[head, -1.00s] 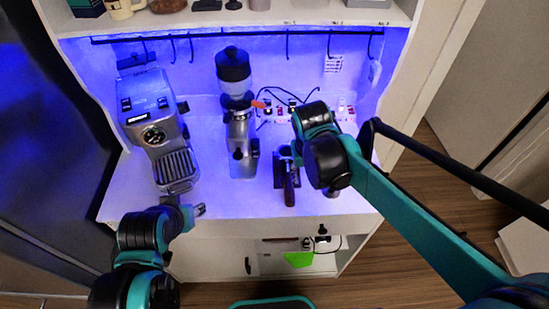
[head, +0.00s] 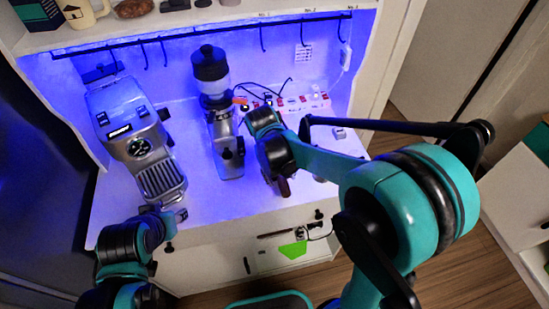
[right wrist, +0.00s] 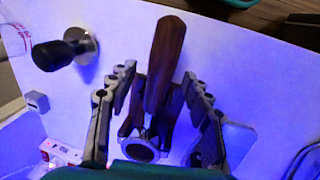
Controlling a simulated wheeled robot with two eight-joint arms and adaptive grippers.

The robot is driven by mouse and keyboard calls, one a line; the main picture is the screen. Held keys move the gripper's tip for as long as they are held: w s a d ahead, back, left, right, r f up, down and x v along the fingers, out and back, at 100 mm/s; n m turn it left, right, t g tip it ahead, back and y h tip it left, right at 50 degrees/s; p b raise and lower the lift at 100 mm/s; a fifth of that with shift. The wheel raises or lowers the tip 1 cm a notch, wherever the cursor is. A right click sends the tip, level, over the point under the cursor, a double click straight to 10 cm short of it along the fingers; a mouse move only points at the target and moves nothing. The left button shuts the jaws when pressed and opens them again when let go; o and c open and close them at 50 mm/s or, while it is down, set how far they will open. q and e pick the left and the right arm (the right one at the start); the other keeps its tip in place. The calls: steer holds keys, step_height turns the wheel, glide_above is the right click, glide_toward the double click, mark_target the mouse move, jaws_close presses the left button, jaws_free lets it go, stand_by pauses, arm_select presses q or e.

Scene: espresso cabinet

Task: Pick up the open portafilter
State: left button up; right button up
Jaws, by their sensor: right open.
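The open portafilter has a brown wooden handle (right wrist: 166,62) and a metal ring (right wrist: 142,150), seen in the right wrist view. It rests on a dark holder (right wrist: 172,112) on the white counter. My right gripper (right wrist: 157,80) is open, with one finger on each side of the portafilter and visible gaps to the handle. In the head view only the handle's end (head: 284,187) shows; my right wrist hides the rest of the portafilter and the fingers. My left gripper (head: 179,215) is low at the counter's front edge, near the espresso machine; its jaw opening is unclear.
The espresso machine (head: 137,138) stands at the left and the grinder (head: 224,130) in the middle. A power strip (head: 303,104) with cables lies at the back. Hooks hang from a rail (head: 205,33) above.

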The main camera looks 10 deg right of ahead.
jaws_close()
stand_by(0.3)
